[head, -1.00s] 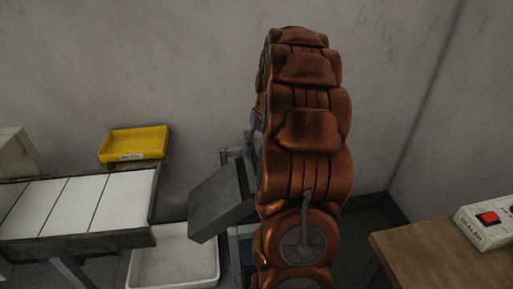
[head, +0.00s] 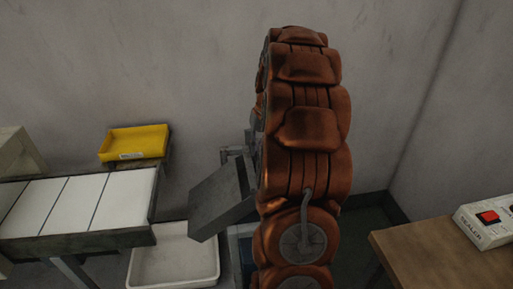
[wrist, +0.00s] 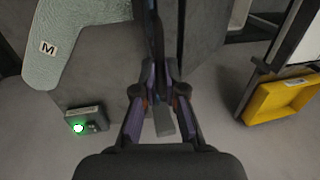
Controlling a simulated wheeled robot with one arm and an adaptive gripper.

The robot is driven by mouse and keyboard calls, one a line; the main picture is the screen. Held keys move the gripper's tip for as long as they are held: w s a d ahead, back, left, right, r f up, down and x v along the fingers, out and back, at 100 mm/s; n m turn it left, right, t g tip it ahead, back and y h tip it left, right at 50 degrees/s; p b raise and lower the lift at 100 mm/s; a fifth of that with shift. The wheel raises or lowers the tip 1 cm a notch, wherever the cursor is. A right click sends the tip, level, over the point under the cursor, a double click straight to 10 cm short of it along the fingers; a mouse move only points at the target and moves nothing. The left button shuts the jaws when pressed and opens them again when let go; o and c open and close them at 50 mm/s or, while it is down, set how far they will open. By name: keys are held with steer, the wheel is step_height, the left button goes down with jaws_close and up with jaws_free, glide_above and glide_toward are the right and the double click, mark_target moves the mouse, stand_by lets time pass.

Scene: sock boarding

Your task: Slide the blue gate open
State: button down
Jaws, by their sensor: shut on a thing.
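In the wrist view my gripper (wrist: 159,82) is shut, with its fingertips closed at the lower end of a narrow, dark bluish upright strip (wrist: 153,35). I take this strip to be the blue gate, seen nearly edge-on. A small grey tab (wrist: 163,122) shows between the fingers. The fingers hide the exact contact. In the head view my copper-coloured arm hides the gripper and most of the gate's surroundings. How far the gate stands open cannot be told.
A pale sock shape marked M (wrist: 75,38) and a small box with a green light (wrist: 86,121) are on the left in the wrist view. A yellow tray (head: 135,143), a tilted grey chute (head: 215,200), a white bin (head: 175,262) and a wooden table (head: 445,262) surround my arm.

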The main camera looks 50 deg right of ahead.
stand_by(0.3)
step_height(320, 180, up, 6)
stand_by(0.4)
steer(key=c, duration=1.2)
jaws_free()
steer(key=shift+c, duration=0.2)
step_height(320, 180, up, 12)
steer(key=s+d, duration=0.1)
steer(key=d, duration=0.1)
steer(key=shift+s+f, duration=0.2)
